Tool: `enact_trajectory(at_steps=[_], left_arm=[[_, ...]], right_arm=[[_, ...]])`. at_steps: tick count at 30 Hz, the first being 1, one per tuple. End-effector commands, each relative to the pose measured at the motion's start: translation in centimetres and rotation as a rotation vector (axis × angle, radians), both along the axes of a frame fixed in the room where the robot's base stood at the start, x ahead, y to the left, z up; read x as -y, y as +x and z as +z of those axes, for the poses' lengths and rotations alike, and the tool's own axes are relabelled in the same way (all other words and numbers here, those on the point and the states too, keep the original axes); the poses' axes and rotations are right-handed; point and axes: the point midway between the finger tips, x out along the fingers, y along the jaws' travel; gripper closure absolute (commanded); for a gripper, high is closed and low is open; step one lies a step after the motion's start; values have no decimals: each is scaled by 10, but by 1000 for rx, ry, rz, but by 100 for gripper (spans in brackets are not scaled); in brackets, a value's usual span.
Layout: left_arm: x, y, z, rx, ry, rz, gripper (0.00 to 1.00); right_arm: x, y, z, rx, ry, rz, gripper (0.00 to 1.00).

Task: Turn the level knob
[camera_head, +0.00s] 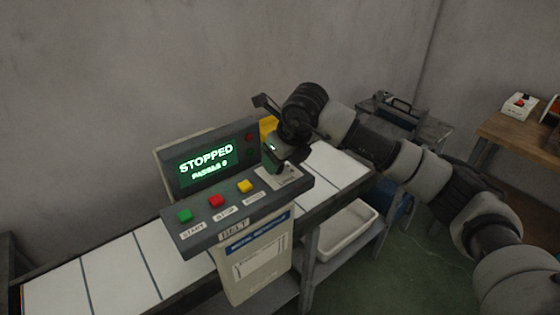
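The control panel (240,206) has a green (184,215), a red (216,200) and a yellow button (245,186). At its right end is a pale label plate (287,183), with small text that seems to read LEVEL. My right arm comes in from the right, and its gripper (276,158) is directly over this end, pointing down. The level knob is not visible; the gripper covers the area above the label. I cannot tell whether the fingers touch or hold anything. The screen (207,163) reads STOPPED, with smaller text below. My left gripper is not in view.
The panel stands over a conveyor belt (108,267) with white segments. A white bin (345,232) sits below it. A cart (425,130) stands behind my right arm, and a wooden table (510,132) is at the far right. A grey wall is behind.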

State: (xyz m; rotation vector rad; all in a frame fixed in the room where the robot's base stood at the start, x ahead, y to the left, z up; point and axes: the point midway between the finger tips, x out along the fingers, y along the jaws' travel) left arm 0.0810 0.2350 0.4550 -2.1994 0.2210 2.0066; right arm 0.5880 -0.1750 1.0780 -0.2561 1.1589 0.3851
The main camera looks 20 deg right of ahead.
Motion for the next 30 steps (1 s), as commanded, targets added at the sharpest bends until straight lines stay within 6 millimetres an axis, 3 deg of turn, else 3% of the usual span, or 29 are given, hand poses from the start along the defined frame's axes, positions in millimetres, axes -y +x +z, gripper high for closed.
enact_trajectory(at_steps=[9, 15, 30], left_arm=[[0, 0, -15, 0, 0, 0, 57], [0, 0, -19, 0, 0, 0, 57], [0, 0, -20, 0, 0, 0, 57]], right_arm=[[11, -21, 57, 6, 0, -1, 44], [15, -31, 82, 3, -1, -2, 44], [16, -33, 89, 1, -1, -2, 44]])
